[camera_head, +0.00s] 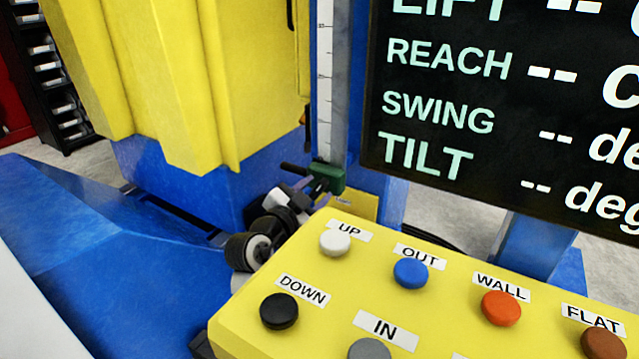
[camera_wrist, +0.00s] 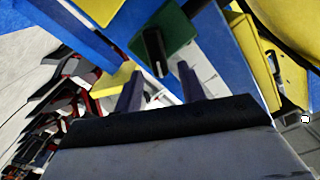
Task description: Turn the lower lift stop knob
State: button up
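The lower lift stop is a green block (camera_head: 328,176) on the scaled upright in the head view. Its black knob (camera_head: 292,169) sticks out to the left. In the wrist view the green block (camera_wrist: 178,30) is at the top centre, with the black bar-shaped knob (camera_wrist: 154,50) on its face. My gripper (camera_head: 306,187) is just below the knob in the head view. In the wrist view my gripper (camera_wrist: 159,72) is open, and the knob's near end appears between its two purple-grey fingertips, with a gap on each side. I cannot tell the depth or any contact.
A yellow button panel (camera_head: 240,322) stands in front, close to my arm. A black display (camera_head: 450,150) is at the right. The scaled upright (camera_head: 331,80) and a yellow machine body (camera_head: 170,70) rise behind. A blue base (camera_head: 110,260) lies at the left.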

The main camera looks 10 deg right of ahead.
aim_at(320, 188)
jog(key=shift+x, duration=1.35)
grip_shut()
